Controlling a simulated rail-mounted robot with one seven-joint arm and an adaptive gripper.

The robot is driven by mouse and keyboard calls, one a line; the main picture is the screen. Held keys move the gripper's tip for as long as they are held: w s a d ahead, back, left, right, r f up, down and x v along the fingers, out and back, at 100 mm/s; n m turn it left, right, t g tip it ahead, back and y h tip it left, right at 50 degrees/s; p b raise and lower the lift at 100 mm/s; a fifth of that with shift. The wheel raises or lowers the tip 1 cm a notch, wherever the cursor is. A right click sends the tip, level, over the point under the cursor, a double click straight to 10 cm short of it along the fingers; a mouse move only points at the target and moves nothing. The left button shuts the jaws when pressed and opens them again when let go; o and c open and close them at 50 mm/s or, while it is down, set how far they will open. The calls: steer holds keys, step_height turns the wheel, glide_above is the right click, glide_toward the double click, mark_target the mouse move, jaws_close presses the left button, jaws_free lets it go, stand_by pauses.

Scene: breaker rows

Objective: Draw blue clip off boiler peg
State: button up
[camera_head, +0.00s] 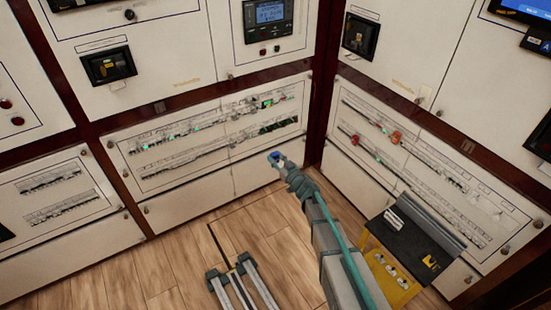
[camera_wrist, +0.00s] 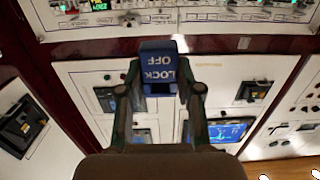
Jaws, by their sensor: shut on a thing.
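My gripper (camera_head: 279,160) is low in front of the middle cabinet, near the inner corner. I cannot make out which peg is the boiler's.
Breaker rows (camera_head: 210,135) run across the middle cabinet, and more rows (camera_head: 420,180) cover the right cabinet. A yellow and black case (camera_head: 388,270) stands at right beside my arm. Grey rails (camera_head: 240,285) lie on the wooden floor. Floor left of them is clear.

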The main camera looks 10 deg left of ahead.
steer(key=v, duration=0.7)
steer(key=shift+f, duration=0.15)
stand_by(0.3)
steer(key=shift+w, duration=0.15)
